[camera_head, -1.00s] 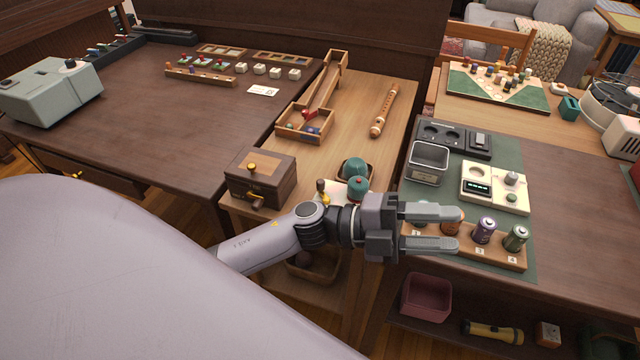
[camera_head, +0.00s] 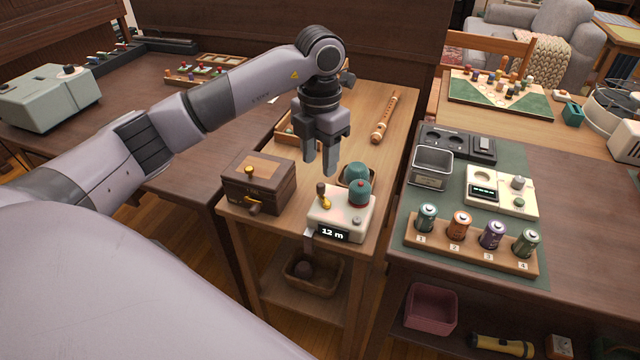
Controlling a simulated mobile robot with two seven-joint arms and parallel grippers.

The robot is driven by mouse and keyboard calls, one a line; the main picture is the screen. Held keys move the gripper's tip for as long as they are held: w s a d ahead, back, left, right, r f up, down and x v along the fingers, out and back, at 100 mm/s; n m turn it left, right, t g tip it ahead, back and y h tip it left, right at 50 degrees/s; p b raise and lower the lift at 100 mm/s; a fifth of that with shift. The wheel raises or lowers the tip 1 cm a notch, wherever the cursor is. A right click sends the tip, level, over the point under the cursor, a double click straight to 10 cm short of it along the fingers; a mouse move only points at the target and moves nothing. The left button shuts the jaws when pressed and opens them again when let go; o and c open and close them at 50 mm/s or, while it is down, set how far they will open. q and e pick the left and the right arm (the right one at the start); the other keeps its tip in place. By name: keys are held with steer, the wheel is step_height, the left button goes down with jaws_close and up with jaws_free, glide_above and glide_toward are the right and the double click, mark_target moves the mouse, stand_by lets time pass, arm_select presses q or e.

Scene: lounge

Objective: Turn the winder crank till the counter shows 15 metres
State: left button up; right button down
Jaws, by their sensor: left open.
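The winder (camera_head: 352,207) is a small cream box near the front of the narrow wooden table. Its counter (camera_head: 332,234) on the front face reads 12 m. The crank (camera_head: 323,197), with a brown knob and brass part, stands on its left side. A teal ball of yarn (camera_head: 359,193) sits on its top right. My left gripper (camera_head: 319,168) is open and points down above and behind the winder, apart from the crank, with nothing between its fingers. My right gripper is not in view.
A dark wooden box (camera_head: 260,185) with a small crank stands left of the winder. A teal ball in a bowl (camera_head: 356,172) is close behind it. A battery rack (camera_head: 470,245) is on the right table. A basket (camera_head: 315,277) sits on the shelf below.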

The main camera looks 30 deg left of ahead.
mark_target(320, 185)
arm_select(q)
step_height(320, 185, down, 7)
steer(key=shift+d+r, duration=0.1)
stand_by(0.3)
jaws_close()
